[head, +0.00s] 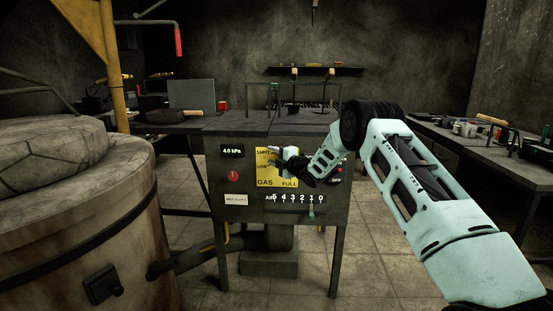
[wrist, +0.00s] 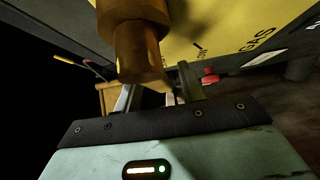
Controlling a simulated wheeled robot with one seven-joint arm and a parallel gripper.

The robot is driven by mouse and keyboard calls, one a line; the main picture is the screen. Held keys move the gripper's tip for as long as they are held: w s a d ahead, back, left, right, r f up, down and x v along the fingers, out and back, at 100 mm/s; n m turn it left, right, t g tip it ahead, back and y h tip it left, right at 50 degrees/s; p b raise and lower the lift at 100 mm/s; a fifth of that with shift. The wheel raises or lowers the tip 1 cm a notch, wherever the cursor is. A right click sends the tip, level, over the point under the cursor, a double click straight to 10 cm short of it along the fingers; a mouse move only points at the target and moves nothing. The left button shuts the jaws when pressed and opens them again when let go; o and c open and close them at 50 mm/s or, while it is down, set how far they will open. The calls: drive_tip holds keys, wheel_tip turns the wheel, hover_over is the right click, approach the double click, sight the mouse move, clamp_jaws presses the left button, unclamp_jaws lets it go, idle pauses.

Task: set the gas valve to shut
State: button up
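The gas valve's yellow plate (head: 267,177) is on the front of the grey control box, marked GAS, SHUT, LOW and FULL. My gripper (head: 274,157) is in front of this plate and hides the valve's handle in the head view. In the wrist view a thick brass valve part (wrist: 140,45) hangs close to my gripper (wrist: 157,90). The two fingers stand apart, with brass-coloured parts showing between and behind them. Whether either finger touches the valve is unclear. The valve's setting cannot be read.
The control box (head: 222,208) also has a red button (head: 233,176), a 4.0 kPa display (head: 232,151) and an air slider (head: 311,211). A round furnace (head: 110,215) stands at left. A side bench (head: 450,145) with tools is at right.

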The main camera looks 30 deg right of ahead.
drive_tip(key=s+d+p, duration=0.1)
drive_tip(key=s+d, duration=0.2)
drive_tip(key=s, duration=1.4)
drive_tip(key=shift+d, duration=0.15)
drive_tip(key=shift+f, duration=0.1)
